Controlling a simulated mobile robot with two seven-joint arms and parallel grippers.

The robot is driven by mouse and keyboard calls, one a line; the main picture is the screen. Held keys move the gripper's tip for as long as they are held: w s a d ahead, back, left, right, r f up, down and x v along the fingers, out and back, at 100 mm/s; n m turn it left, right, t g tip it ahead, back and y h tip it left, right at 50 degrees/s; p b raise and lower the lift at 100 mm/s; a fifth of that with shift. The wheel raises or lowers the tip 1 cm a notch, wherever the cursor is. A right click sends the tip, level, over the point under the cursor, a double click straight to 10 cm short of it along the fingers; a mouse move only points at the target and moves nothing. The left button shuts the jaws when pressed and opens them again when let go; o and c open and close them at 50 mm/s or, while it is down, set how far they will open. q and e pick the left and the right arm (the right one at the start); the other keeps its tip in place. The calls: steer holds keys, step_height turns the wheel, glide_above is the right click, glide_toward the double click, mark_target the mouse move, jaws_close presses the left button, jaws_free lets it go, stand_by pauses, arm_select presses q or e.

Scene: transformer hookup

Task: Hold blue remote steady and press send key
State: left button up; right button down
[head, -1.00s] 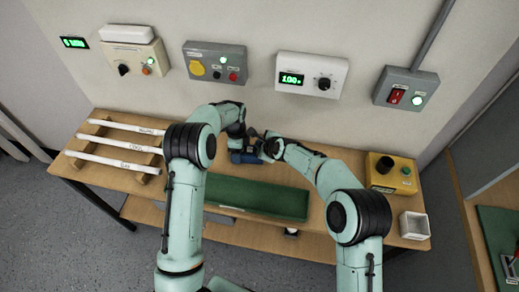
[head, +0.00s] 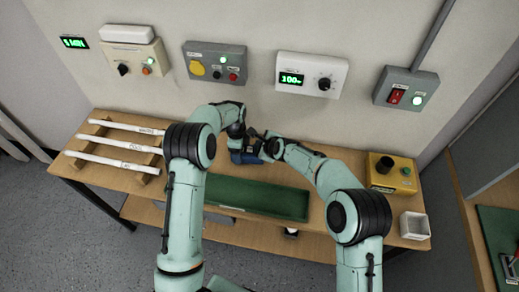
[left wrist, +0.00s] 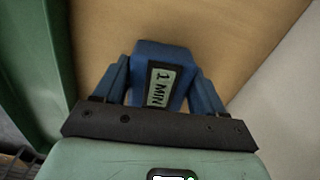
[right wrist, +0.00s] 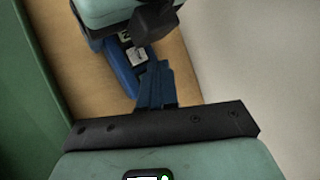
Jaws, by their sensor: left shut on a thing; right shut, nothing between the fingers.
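The blue remote (head: 244,158) is above the wooden bench by the back wall, partly hidden by my arms. In the left wrist view it (left wrist: 160,50) sits between the fingers of my left gripper (left wrist: 160,80), which is shut on it; its label or screen reads "1 MIN". My right gripper (right wrist: 155,72) is shut and empty, its fingertips close beside the remote (right wrist: 122,75) and a pale key or label (right wrist: 137,54) on it. I cannot tell whether the tips touch the key. In the head view my right gripper (head: 268,148) is right of the remote.
A green mat or tray (head: 250,196) lies in front. White labelled tubes (head: 115,153) rest on a wooden rack at left. A yellow box (head: 392,175) and a white cup (head: 414,225) stand at right. Control boxes and a small green display (head: 74,42) are on the wall.

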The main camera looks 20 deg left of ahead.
steer(key=shift+f, duration=0.1)
steer(key=shift+f, duration=0.35)
steer(key=shift+f, duration=0.45)
stand_by(0.5)
stand_by(0.4)
steer(key=shift+r, duration=0.85)
steer(key=shift+r, duration=2.55)
